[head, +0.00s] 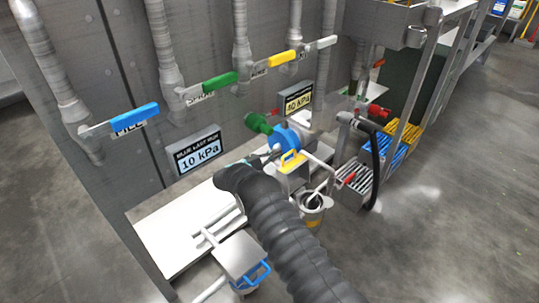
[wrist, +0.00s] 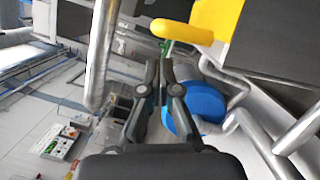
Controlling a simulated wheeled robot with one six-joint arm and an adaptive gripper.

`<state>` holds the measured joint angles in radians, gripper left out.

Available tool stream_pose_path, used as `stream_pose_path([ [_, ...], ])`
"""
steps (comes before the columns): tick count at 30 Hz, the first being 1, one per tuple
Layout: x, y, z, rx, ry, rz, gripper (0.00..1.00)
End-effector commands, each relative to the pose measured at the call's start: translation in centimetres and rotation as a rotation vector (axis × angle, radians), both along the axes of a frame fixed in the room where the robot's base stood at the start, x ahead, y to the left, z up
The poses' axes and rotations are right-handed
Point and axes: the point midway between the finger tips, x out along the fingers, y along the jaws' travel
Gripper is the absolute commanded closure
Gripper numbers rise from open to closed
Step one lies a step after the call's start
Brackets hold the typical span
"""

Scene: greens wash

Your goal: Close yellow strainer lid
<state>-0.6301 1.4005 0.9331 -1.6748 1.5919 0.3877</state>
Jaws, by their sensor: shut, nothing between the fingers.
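The yellow strainer (head: 313,223) stands low beside the bench, and its round mouth shows uncovered. Its lid appears to be the grey plate with a yellow handle (head: 293,158), raised behind and left of the mouth. The yellow handle (wrist: 183,31) also shows large at the upper right in the wrist view, with a dark plate beside it. My gripper (wrist: 158,68) is shut and empty, left of and below the handle in that view, apart from it. In the head view my gripper (head: 264,161) is just left of the handle; my arm hides part of the area.
A blue round part (head: 284,136) with a green handle is close behind my gripper. A blue-handled strainer (head: 240,257) has its lid down at front left. Pipes run close around the lid. Coloured racks (head: 385,150) stand to the right; open floor lies beyond.

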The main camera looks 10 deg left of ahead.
Motion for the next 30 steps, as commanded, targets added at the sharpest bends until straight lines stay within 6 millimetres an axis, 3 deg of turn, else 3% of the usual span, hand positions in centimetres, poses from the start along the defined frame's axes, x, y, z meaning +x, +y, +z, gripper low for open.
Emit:
stream_pose_path([
  [9,-1.2,-1.6,0.7,0.0,0.001,-0.002,1.0],
  [25,-1.3,-1.9,0.9,0.007,-0.005,-0.002,1.0],
  [30,-1.5,-3.3,1.4,0.041,-0.033,-0.014,1.0],
])
